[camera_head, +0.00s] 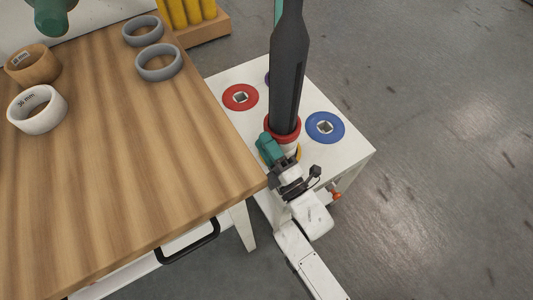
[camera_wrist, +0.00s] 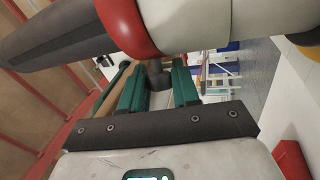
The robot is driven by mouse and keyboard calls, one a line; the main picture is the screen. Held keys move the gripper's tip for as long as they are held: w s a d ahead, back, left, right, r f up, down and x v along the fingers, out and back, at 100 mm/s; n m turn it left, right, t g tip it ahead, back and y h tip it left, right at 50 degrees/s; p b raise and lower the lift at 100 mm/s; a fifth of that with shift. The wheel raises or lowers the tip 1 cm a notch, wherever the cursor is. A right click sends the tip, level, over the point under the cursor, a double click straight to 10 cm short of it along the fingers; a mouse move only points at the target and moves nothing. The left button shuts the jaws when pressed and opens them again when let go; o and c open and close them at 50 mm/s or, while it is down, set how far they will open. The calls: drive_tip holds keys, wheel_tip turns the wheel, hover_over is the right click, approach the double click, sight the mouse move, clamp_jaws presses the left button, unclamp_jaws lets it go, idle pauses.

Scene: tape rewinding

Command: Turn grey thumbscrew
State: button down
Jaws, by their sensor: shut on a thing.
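The grey thumbscrew (camera_wrist: 158,76) sticks out below the red collar (camera_wrist: 130,25) in the wrist view. My gripper (camera_wrist: 158,82) has its two green fingers either side of the thumbscrew, shut on it. In the head view my gripper (camera_head: 268,150) is at the left side of the red collar (camera_head: 283,127), at the foot of a tall dark post (camera_head: 289,70). The thumbscrew cannot be made out there. A white section (camera_wrist: 195,22) adjoins the collar.
The post stands over a white stand (camera_head: 345,145) with a red disc (camera_head: 240,97) and a blue disc (camera_head: 325,127). A wooden table (camera_head: 130,130) lies close on the left, with grey rings (camera_head: 158,63) and a white roll (camera_head: 37,109). Open floor lies to the right.

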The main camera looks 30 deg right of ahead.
drive_tip(key=shift+f+m+t+b, duration=0.3)
drive_tip(key=shift+m+t+b, duration=0.35)
drive_tip(key=shift+b, duration=1)
drive_tip(key=shift+r+t, duration=0.1)
drive_tip(key=shift+t, duration=0.15)
drive_tip(key=shift+r+h+b, duration=0.1)
drive_tip(key=shift+h+b, duration=0.3)
drive_tip(key=c, duration=0.9)
unclamp_jaws()
drive_tip(key=v, duration=1)
drive_tip(key=shift+s+f+p, duration=0.3)
drive_tip(key=shift+p, duration=0.1)
